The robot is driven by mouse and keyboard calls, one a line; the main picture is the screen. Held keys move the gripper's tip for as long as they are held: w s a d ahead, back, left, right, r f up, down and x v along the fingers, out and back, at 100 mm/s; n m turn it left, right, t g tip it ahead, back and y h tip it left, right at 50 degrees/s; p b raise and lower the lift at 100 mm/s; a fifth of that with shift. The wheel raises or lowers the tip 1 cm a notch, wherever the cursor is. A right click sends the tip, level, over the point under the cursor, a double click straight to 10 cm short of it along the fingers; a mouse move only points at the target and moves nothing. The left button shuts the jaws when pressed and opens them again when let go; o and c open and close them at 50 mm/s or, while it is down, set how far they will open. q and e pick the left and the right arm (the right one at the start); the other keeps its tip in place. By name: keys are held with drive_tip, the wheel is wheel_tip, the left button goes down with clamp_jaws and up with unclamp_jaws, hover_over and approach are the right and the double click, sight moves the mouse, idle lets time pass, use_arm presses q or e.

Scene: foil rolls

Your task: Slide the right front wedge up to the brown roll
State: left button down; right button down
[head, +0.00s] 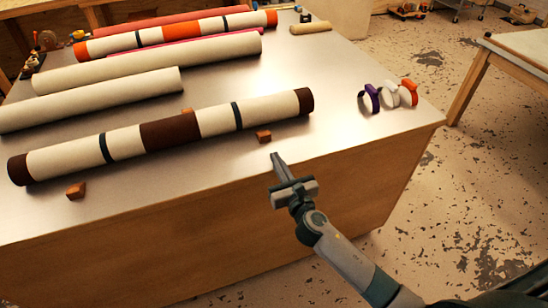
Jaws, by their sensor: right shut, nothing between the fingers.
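The brown roll (170,136), cream with brown ends and a brown middle band, lies slantwise across the front of the table. Two dark straps circle it. The right front wedge (264,137) is a small reddish-brown block on the tabletop, just in front of the roll's right part, with a narrow gap between them. My right gripper (275,158) is shut and empty, its tip just in front of the wedge, near the table's front edge. I cannot tell whether it touches the wedge. My left gripper is not in view.
A left front wedge (76,190) stands before the roll's left part; another wedge (187,110) shows behind it. Cream rolls (150,62) and an orange-banded roll (180,33) lie farther back. Purple, white and orange straps (388,96) stand at right. The tabletop between is clear.

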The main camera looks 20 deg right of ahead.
drive_tip(key=s+b, duration=0.1)
drive_tip(key=s, duration=0.6)
drive_tip(key=c, duration=2.4)
unclamp_jaws()
drive_tip(key=shift+s+d, duration=0.1)
drive_tip(key=shift+c, duration=0.2)
